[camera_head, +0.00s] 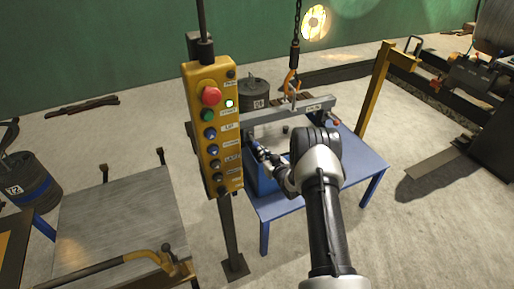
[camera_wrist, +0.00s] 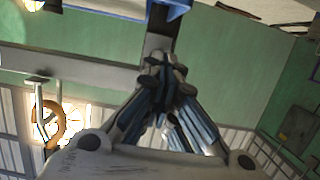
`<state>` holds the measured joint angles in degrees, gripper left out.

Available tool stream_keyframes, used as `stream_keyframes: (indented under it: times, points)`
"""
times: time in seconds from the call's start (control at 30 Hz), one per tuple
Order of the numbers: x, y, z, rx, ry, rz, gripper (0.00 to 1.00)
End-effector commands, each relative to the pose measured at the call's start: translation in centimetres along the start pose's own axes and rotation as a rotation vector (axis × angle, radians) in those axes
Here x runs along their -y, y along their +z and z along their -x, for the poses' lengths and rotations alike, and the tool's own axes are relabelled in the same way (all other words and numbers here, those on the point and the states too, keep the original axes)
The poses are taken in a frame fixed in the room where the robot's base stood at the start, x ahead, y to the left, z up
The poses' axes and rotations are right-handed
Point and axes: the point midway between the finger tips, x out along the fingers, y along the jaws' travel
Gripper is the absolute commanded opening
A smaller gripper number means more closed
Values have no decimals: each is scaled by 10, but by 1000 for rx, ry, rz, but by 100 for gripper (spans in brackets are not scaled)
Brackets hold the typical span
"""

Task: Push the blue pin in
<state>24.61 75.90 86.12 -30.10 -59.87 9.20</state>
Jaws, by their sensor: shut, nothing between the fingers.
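My gripper (camera_head: 260,151) is shut and empty, in front of a blue box-like body (camera_head: 262,179) on a blue table (camera_head: 358,160). In the wrist view the closed fingertips (camera_wrist: 163,65) point at a short grey post (camera_wrist: 158,42), which joins a blue part (camera_wrist: 125,8) at the top edge. The fingertips overlap the post's end in the picture; whether they touch it I cannot tell. I cannot make out the blue pin for sure in either view; my fingers and wrist may hide it.
A grey lifting beam (camera_head: 318,105) hangs from an orange hook (camera_head: 292,82) and chain above the table. A yellow control pendant (camera_head: 225,140) stands close left of my arm. A yellow post (camera_head: 373,90) is behind right.

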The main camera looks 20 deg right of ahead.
Motion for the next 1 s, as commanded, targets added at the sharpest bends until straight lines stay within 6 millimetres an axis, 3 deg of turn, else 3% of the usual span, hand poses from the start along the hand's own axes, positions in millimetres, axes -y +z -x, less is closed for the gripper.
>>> stream_keyframes:
  times: [1.0]
  points:
    - [0,-12,-50,1,0,1,0]
